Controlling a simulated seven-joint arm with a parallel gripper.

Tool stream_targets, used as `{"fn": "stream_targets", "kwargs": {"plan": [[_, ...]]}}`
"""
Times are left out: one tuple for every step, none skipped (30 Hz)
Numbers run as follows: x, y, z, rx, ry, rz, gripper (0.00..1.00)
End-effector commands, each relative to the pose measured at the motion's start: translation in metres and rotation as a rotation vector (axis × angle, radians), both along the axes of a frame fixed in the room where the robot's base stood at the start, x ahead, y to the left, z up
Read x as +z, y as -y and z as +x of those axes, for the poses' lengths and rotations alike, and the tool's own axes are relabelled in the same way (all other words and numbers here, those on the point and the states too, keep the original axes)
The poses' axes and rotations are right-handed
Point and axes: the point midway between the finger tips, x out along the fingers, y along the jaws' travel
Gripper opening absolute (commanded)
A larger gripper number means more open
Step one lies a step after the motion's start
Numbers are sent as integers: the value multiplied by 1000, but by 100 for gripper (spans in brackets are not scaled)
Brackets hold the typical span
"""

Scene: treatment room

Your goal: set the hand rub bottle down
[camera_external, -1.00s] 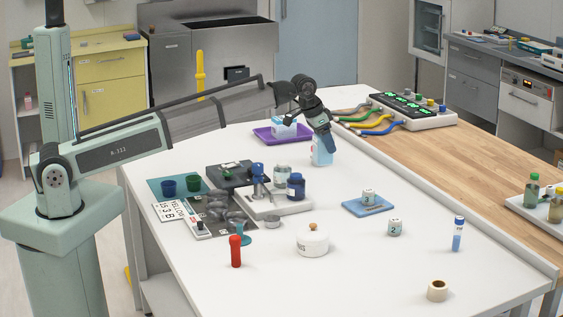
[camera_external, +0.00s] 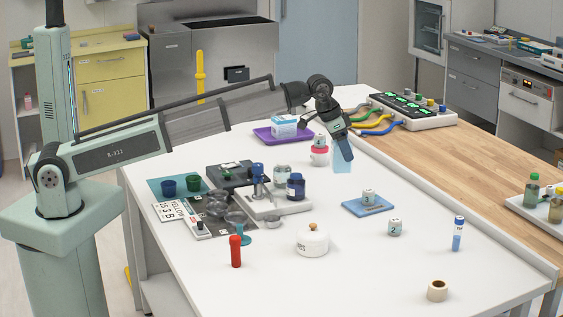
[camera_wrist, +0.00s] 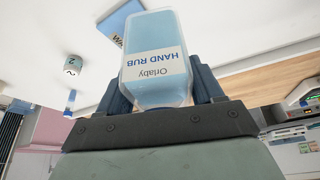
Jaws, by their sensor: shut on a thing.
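The hand rub bottle (camera_external: 342,167) is a clear light-blue bottle with a white label, seen close up in the wrist view (camera_wrist: 157,80) with the label upside down in the picture. My gripper (camera_external: 343,153) is shut on it, with a dark finger on each side. The bottle is over the white table (camera_external: 290,275), towards its far right part, left of the wooden counter strip. The external view does not show clearly whether its base touches the table. The top of the bottle is hidden by my gripper.
A white and red jar (camera_external: 320,158) stands just left of the bottle. Behind are a purple tray (camera_external: 262,137) with a box and colored cables (camera_external: 372,126). Bare table lies between the bottle and that tray.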

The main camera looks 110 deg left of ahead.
Motion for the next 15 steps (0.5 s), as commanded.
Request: {"fn": "stream_targets", "kwargs": {"plan": [[0,19,13,-27,0,0,19],[0,29,19,-41,0,1,19],[0,43,28,-61,-1,0,19],[-1,53,34,-74,-1,0,19],[-1,64,41,-89,-1,-1,19],[-1,77,49,-107,-2,-1,19],[-1,88,56,-121,-2,-1,19],[-1,99,61,-135,-3,-1,19],[-2,113,70,-155,-3,-2,19],[-2,124,76,-168,-3,-2,19],[-2,135,81,-183,-4,-1,19],[-2,149,89,-201,-5,-2,19],[-2,160,95,-215,-6,-2,19],[-2,171,100,-229,-6,-2,19],[-2,186,107,-248,-6,-3,19]]}}
